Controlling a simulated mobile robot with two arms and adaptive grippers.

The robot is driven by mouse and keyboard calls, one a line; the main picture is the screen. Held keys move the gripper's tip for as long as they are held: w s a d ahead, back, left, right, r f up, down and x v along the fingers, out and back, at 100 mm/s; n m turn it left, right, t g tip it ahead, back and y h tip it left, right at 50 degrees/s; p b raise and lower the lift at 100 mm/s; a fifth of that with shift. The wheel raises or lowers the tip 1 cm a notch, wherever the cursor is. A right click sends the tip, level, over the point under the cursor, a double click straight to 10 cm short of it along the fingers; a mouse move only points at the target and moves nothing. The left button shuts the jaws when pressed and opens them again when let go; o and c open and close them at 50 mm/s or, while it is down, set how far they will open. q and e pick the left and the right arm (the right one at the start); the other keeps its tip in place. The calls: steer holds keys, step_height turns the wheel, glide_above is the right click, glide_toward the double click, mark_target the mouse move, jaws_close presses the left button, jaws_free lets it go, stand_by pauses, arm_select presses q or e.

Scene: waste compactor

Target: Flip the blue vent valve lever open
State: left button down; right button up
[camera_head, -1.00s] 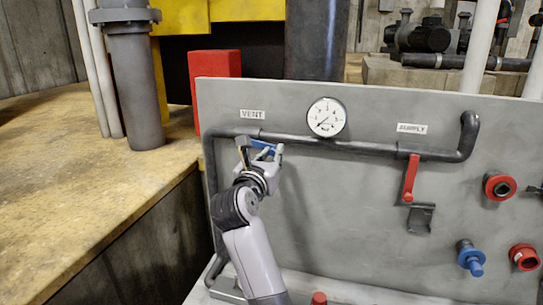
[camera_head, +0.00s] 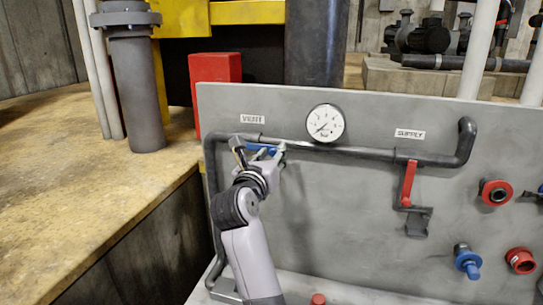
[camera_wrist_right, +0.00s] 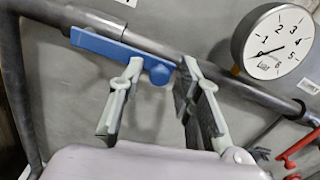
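The blue vent valve lever (camera_head: 262,150) sits on the dark pipe below the VENT label. In the right wrist view the blue lever (camera_wrist_right: 112,49) lies roughly along the pipe, with its rounded end (camera_wrist_right: 160,74) in the gap between the fingertips. My right gripper (camera_head: 260,150) is at the lever and partly hides it in the head view. In the wrist view the right gripper (camera_wrist_right: 161,82) is open, its fingers apart on either side of the lever's end. Whether a finger touches the lever cannot be told. My left gripper is out of view.
A pressure gauge (camera_head: 325,123) is right of the lever. A red supply lever (camera_head: 408,184) hangs down farther right. Red (camera_head: 495,192) and blue (camera_head: 467,261) fittings stick out of the panel at right. A wooden-topped ledge (camera_head: 70,215) and red block (camera_head: 216,82) stand at left.

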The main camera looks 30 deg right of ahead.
steer(key=shift+o, duration=0.4)
step_height(320, 180, up, 10)
stand_by(0.4)
steer(key=shift+f, duration=0.1)
stand_by(0.3)
